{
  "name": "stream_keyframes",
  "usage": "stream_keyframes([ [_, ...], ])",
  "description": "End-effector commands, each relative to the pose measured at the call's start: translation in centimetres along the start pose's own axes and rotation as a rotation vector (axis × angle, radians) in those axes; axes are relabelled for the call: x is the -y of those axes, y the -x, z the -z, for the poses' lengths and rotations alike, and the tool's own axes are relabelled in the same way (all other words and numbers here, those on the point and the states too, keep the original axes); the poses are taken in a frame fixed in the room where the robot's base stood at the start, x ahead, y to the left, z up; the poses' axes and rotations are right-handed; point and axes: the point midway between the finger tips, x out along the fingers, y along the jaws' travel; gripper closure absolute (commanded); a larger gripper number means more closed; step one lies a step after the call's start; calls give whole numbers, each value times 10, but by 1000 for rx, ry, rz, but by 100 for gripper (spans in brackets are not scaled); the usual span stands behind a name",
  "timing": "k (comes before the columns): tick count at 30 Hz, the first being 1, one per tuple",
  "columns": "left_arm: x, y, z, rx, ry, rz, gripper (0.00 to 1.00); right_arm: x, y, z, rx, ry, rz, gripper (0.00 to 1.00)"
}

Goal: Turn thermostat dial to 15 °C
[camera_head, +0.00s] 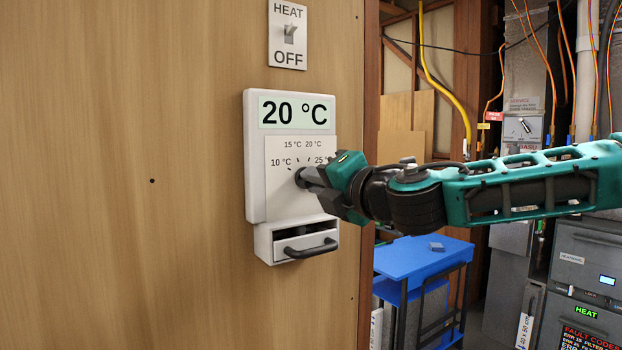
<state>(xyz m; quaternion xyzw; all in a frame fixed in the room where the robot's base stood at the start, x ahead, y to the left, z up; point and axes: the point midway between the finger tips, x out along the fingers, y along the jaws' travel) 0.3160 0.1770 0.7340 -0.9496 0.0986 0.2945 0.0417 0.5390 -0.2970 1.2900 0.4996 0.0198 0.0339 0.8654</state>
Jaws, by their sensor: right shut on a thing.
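The thermostat (252,150) is a white box on the wooden wall, and its display (297,112) reads 20 °C. Below the display is a plate with temperature marks, of which 10, 15, 20 and 25 °C can be read. My right gripper (303,177) comes in from the right and is shut on the dial at the plate's middle. The gripper hides most of the dial and the lower right of the scale, so the pointer cannot be made out. My left gripper is not in view.
A small drawer (285,245) with a black handle sits under the thermostat. A HEAT/OFF switch (289,34) is above it. A blue table (415,258) and a grey furnace (588,262) stand beyond the wall's right edge. The wall to the left is clear.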

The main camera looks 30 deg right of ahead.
Motion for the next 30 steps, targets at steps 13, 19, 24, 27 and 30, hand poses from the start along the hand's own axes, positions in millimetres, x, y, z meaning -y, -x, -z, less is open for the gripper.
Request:
stream_keyframes([
  [13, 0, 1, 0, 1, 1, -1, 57, -1, 0, 0, 1, 92, 0, 100],
  [19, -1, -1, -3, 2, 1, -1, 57, 0, 0, 0, 1, 385, 0, 100],
  [24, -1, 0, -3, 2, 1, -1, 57, 0, 0, 0, 1, 404, 0, 100],
  [27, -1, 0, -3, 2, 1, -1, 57, 0, 0, 0, 1, 406, 0, 100],
  [30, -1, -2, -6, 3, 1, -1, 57, 0, 0, 0, 2, 513, 0, 100],
])
